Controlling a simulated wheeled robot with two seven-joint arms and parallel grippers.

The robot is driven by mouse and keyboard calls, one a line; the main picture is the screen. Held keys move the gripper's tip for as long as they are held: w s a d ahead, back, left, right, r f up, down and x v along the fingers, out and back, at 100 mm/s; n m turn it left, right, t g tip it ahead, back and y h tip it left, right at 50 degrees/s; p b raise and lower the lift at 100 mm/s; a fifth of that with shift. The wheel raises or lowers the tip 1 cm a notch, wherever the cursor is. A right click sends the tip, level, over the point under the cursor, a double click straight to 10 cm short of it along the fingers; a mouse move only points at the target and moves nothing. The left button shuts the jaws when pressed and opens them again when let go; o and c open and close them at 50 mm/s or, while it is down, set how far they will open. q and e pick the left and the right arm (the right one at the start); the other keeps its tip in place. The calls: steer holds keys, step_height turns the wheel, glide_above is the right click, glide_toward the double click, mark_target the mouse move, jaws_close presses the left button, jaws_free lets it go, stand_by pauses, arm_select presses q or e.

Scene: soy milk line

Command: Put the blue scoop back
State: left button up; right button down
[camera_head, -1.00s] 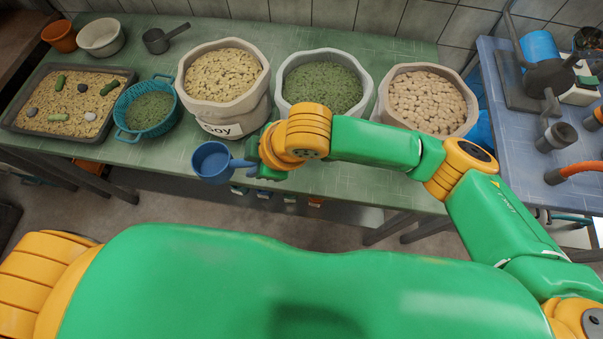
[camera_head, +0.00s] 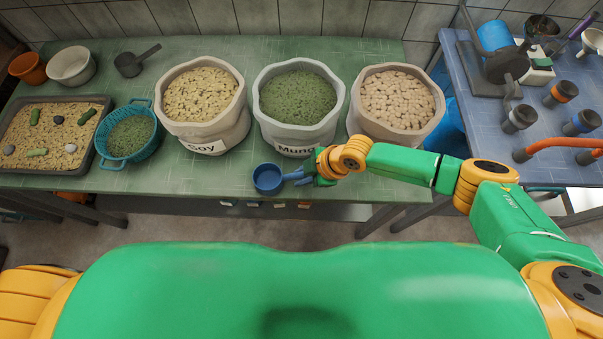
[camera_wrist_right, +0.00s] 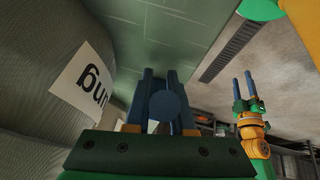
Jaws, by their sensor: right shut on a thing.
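The blue scoop (camera_head: 267,178) is in the head view, by the table's front edge, below the gap between the Soy and Mung sacks. Its bowl faces up and its handle points right. My right gripper (camera_head: 312,177) is shut on the handle. In the right wrist view the two fingers (camera_wrist_right: 165,88) stand on either side of the scoop's round blue part (camera_wrist_right: 167,105). Whether the scoop touches the table is unclear. My left gripper (camera_wrist_right: 244,88) shows small in the right wrist view, open and empty; it is out of the head view.
The Soy sack (camera_head: 203,138), Mung sack (camera_head: 297,138) and a third sack (camera_head: 395,128) stand behind the scoop. A teal basket (camera_head: 128,158), a tray (camera_head: 96,166), a dark scoop (camera_head: 128,65) and two bowls are at left. The green table (camera_head: 215,178) has a clear front strip.

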steer(key=c, duration=0.8)
jaws_free()
steer(key=shift+o, duration=0.2)
steer(key=p+v, duration=0.1)
steer(key=v, duration=1.1)
steer(key=shift+s+a+r, duration=0.1)
